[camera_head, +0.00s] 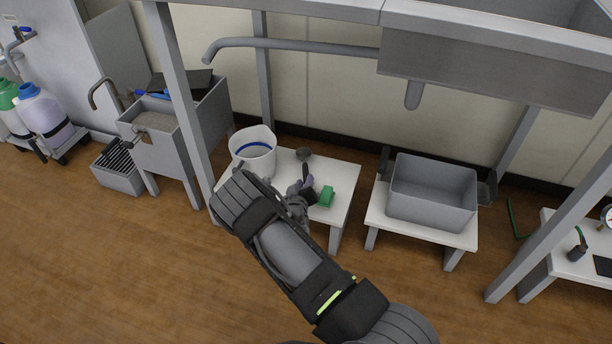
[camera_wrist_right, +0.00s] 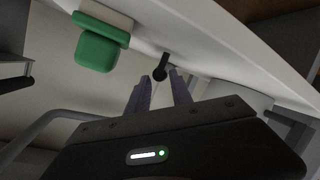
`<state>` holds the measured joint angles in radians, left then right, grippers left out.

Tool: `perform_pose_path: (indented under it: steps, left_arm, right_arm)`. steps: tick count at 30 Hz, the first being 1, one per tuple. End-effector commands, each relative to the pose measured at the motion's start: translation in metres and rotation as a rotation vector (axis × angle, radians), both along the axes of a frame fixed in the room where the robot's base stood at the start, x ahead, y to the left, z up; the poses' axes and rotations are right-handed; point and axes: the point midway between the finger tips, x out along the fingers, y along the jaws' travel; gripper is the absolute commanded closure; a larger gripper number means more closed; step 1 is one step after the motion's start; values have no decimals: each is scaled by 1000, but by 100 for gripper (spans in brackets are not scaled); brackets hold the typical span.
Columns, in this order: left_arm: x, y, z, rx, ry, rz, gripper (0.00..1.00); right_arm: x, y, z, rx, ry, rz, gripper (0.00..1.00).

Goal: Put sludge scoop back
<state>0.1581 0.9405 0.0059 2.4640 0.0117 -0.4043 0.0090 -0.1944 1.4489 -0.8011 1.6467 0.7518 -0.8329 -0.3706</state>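The sludge scoop appears to be the small dark grey cup (camera_head: 304,154) on the low white table in the head view. A black handle with a rounded end (camera_wrist_right: 161,69) shows in the right wrist view. My right gripper (camera_head: 306,181) reaches over the same table, beside the green sponge. In the wrist view its two fingers (camera_wrist_right: 163,80) are apart, and the handle's end is just beyond and between their tips. I cannot tell whether they touch it. My left gripper is not in view.
A grey tub (camera_head: 432,200) stands on another low table to the right. Grey frame posts (camera_head: 180,95) rise nearby.

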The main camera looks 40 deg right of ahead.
Motion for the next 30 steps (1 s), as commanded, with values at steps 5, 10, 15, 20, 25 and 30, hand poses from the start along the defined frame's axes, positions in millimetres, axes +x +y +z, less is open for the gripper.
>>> perform_pose_path:
  steps: [5, 10, 15, 20, 25, 30]
  left_arm:
    - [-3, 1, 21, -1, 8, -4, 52]
    - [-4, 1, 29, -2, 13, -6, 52]
    - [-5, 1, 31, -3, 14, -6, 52]
    - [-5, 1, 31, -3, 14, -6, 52]
    - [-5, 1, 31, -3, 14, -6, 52]
    - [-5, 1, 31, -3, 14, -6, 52]
  right_arm:
    - [-26, 28, 17, 1, 3, 1, 73]
    - [-44, 47, 25, 2, 0, 0, 73]
    - [-52, 54, 27, 0, -1, 1, 73]
    - [-52, 54, 26, 0, 0, 0, 73]
    - [-52, 54, 26, 0, 0, 0, 73]
    - [-52, 54, 26, 0, 0, 0, 73]
